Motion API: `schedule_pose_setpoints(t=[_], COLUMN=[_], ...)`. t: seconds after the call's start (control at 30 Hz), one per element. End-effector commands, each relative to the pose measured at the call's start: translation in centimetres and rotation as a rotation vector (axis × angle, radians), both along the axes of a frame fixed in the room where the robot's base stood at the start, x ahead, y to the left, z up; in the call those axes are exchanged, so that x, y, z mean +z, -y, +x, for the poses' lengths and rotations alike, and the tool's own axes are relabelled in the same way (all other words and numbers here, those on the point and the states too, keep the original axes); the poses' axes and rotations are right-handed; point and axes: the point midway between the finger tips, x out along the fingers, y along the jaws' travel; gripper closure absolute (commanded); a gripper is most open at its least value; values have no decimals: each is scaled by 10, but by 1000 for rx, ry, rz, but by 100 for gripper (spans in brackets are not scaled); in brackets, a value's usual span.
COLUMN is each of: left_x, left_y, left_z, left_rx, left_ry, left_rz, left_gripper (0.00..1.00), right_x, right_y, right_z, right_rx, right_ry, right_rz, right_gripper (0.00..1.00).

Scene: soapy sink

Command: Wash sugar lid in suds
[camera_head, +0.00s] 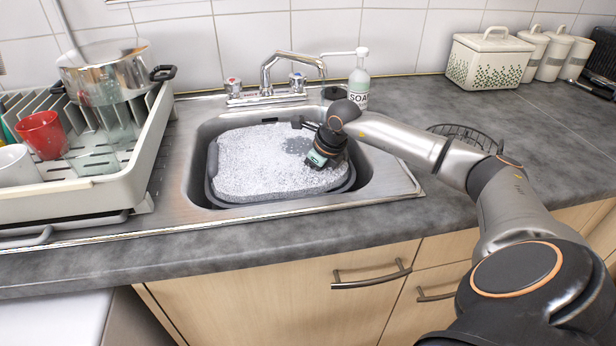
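The sink basin (364,172) holds a grey tub (213,172) filled with white suds (250,165). My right arm comes in from the right, and its gripper (308,148) is at the right part of the suds, over the tub. Its fingertips are hard to make out, and I cannot tell whether it is open or shut. A darker patch shows in the suds beside it; I cannot tell whether this is shadow or an object. I cannot make out the sugar lid. My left gripper is not in view.
A dish rack (140,165) with a red cup (42,134) and a steel pot (105,68) stands left. The tap (268,72) and soap bottle (358,88) are behind the basin. A bread bin (487,60) and pale canisters (551,55) stand back right.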

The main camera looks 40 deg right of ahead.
Motion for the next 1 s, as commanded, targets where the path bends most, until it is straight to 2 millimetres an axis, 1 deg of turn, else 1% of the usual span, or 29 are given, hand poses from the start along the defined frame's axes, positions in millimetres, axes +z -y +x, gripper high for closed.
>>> schedule_pose_setpoints(t=[0.03, 0.2, 0.3, 0.47, 0.8, 0.9, 1.0], left_x=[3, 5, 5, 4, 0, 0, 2], left_y=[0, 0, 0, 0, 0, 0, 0], left_z=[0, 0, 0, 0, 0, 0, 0], left_rx=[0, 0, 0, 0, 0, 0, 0], left_ry=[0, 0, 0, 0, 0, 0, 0], left_rz=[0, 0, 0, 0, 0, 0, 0], left_gripper=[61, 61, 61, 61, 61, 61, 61], right_x=[2, 1, 1, 0, 0, 0, 1], right_y=[-6, -19, -21, -17, 7, 9, 6], right_z=[4, 11, 13, 10, -5, -6, -4], right_rx=[2, 5, 4, 4, 5, 3, 2], right_ry=[2, 4, 4, 4, 3, 1, 1], right_rz=[3, 5, 4, 4, 4, 2, 2], right_gripper=[100, 100, 100, 100, 100, 100, 100])
